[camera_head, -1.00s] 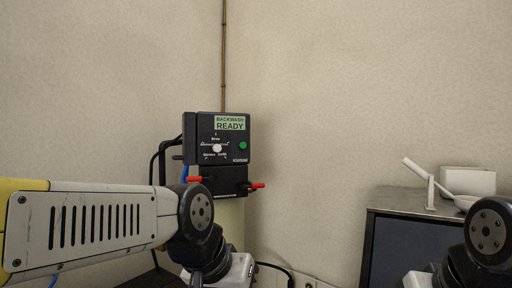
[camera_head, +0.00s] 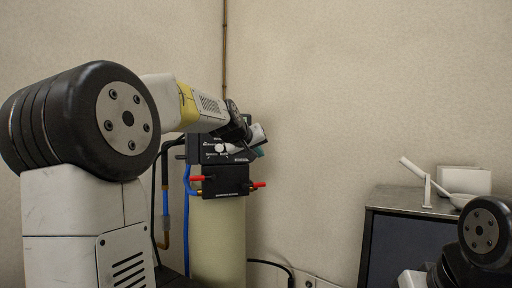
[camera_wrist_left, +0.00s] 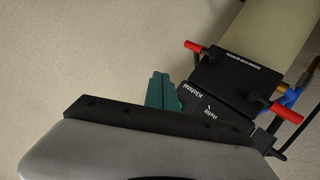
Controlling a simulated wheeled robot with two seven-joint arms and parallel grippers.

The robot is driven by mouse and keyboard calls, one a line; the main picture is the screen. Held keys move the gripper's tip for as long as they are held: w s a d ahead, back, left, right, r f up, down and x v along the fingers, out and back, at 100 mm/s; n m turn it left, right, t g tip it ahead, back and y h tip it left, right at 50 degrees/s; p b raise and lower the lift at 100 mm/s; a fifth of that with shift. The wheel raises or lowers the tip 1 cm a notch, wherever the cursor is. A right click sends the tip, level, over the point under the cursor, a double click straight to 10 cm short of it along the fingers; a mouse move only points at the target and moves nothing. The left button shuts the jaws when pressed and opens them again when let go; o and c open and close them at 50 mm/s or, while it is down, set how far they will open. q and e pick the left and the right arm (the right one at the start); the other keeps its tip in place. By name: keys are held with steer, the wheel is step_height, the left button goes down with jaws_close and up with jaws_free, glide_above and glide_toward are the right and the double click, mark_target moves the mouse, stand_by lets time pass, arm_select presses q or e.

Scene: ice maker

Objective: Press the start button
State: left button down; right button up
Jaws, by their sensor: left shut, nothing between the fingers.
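The black control box (camera_head: 207,147) with a white knob (camera_head: 221,148) sits on top of a pale cylinder against the wall. My left arm reaches across its upper part and hides the label and the green button. My left gripper (camera_head: 259,152) is at the box's right side, with teal fingertips, shut and empty. In the left wrist view the teal fingers (camera_wrist_left: 160,91) are together beside the box's face (camera_wrist_left: 209,104), which shows white lettering. My right gripper is out of view.
Below the panel is a black valve block (camera_head: 225,181) with red-tipped handles on both sides. A blue hose (camera_head: 187,178) and black hoses run down its left. At right stands a dark cabinet (camera_head: 408,250) with a white bowl and white box on top.

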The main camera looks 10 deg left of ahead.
arm_select(q)
steer(key=shift+n+t, duration=0.4)
steer(key=w, duration=0.1)
steer(key=w+a+r, duration=0.1)
steer(key=w+r, duration=0.1)
steer(key=shift+w+a, duration=0.1)
steer(key=shift+a, duration=0.2)
steer(key=w+a, duration=0.5)
steer(key=w, duration=0.2)
steer(key=shift+w, duration=0.15)
stand_by(1.7)
steer(key=shift+w+a, duration=0.25)
steer(key=shift+w+a, duration=0.3)
steer(key=shift+w, duration=0.1)
stand_by(0.8)
stand_by(0.3)
steer(key=shift+s+d, duration=0.55)
steer(key=shift+s, duration=0.2)
